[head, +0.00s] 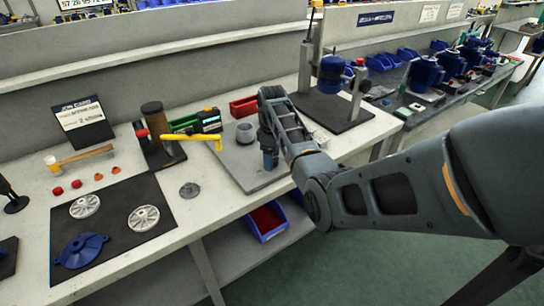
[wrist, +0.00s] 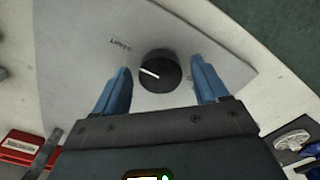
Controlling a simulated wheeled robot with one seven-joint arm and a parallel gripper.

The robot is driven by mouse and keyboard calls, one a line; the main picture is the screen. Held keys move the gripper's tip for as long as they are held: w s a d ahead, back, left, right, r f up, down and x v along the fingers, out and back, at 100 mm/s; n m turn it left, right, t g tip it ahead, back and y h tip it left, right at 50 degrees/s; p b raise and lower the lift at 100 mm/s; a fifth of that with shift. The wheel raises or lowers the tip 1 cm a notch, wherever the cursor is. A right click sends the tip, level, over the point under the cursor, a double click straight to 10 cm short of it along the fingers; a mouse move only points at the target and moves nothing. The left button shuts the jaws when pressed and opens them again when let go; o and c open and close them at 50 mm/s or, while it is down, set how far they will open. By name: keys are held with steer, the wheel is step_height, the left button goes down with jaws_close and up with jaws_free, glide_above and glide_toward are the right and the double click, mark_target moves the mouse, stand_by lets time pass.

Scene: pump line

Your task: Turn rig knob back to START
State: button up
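The rig knob (wrist: 160,72) is round and black with a white pointer line, on a light grey panel (wrist: 75,60) in the wrist view. Its pointer aims left and slightly up, roughly toward the side of the START label (wrist: 120,43); I cannot tell if they line up exactly. A second label (wrist: 190,78) is partly hidden by the right finger. My gripper (wrist: 160,66) is open, its blue fingers on either side of the knob with gaps.
A black mat (head: 110,262) with several pump parts lies at left. A black stand (head: 335,108) is to the right.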

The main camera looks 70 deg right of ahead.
steer(key=shift+r+b, duration=0.45)
steer(key=shift+r, duration=3.45)
